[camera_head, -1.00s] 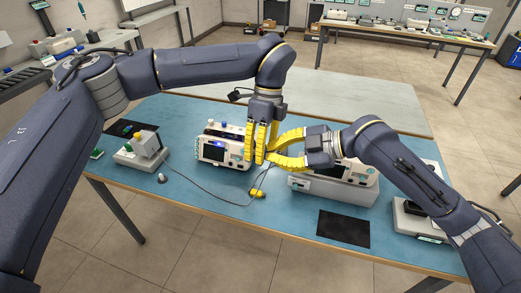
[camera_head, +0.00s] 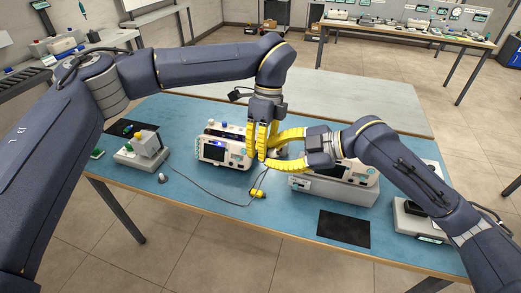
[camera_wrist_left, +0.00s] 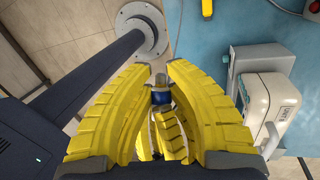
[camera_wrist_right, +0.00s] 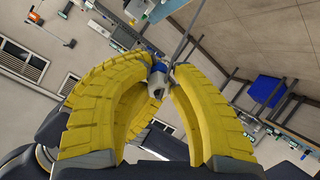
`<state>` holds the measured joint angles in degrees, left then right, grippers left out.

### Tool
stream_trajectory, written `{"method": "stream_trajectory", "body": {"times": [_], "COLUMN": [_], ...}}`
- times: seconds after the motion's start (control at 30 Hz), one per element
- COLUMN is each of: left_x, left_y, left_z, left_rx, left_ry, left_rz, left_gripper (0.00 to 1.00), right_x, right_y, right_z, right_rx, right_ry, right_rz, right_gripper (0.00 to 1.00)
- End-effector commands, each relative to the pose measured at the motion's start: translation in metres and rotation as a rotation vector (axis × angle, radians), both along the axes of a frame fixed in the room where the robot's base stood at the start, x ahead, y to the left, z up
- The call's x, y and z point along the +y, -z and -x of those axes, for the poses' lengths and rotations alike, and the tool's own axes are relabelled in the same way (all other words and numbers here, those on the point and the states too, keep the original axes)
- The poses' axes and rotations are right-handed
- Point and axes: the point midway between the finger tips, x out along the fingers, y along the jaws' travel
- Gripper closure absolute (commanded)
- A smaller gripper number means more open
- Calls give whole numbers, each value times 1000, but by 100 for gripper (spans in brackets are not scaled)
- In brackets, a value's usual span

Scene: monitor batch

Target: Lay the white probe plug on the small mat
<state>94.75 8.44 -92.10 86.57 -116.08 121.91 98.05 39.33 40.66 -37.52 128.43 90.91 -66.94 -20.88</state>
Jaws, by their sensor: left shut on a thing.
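My left gripper (camera_head: 262,158) points down over the middle of the table and is shut on a small pale piece with a blue band, which looks like the white probe plug. The plug shows between the fingers in the left wrist view (camera_wrist_left: 160,96) and in the right wrist view (camera_wrist_right: 157,82); fingers hide it in the head view. My right gripper (camera_head: 268,153) comes in from the right with its fingertips apart, around the plug. A black mat (camera_head: 343,229) lies bare at the table's front right; another dark mat (camera_head: 146,127) lies at the left, partly hidden.
A monitor (camera_head: 221,150) stands left of the grippers, another (camera_head: 330,187) to their right. A yellow connector (camera_head: 257,193) and thin cable lie in front. A white device (camera_head: 140,152) and a small white piece (camera_head: 162,178) are at the left.

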Motion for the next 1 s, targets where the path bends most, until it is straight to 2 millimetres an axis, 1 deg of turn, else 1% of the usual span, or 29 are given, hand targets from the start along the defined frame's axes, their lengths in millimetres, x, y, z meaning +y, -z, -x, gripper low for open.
{"method": "stream_trajectory", "body": {"times": [0.03,0.27,0.7,1.0], "left_x": [-1,-2,-1,-1], "left_y": [1,1,1,0], "left_z": [3,4,2,2], "left_rx": [7,9,4,4], "left_ry": [7,7,4,3], "left_rz": [-1,0,0,0], "left_gripper": [100,100,100,100], "right_x": [-1,-9,-49,-65], "right_y": [-2,-6,-25,-33], "right_z": [-2,0,17,24], "right_rx": [-5,-7,-2,0], "right_ry": [4,6,3,0], "right_rz": [-2,0,2,0], "right_gripper": [69,69,69,69]}}
